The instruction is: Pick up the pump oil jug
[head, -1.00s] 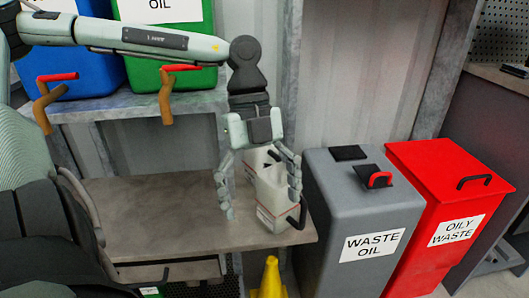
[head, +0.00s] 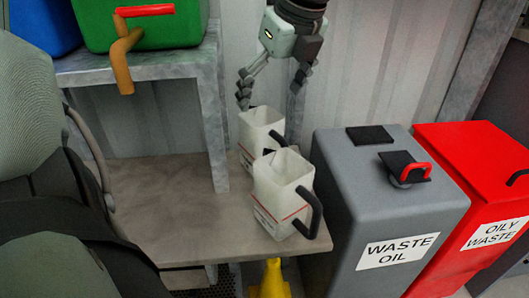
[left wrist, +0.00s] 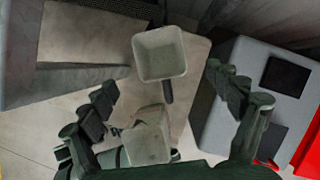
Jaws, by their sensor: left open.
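Two white open-topped jugs with black handles stand upright on the bench: a front jug (head: 280,195) at its right front corner, and a rear jug (head: 258,128) just behind, partly hidden by it. Their labels are too small to read, so I cannot tell which holds pump oil. My left gripper (head: 270,87) is open and empty, its fingers apart above and behind the rear jug. In the left wrist view, the open fingers (left wrist: 160,83) have one jug (left wrist: 148,140) between them near the palm and another (left wrist: 162,50) beyond the tips. My right gripper is not in view.
The grey waste oil bin (head: 375,215) stands close right of the bench (head: 160,205), with the red oily waste bin (head: 470,170) beyond it. A shelf with a green container (head: 165,30) is at upper left. A yellow cone-like object (head: 271,280) is below the bench edge. The bench's left part is clear.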

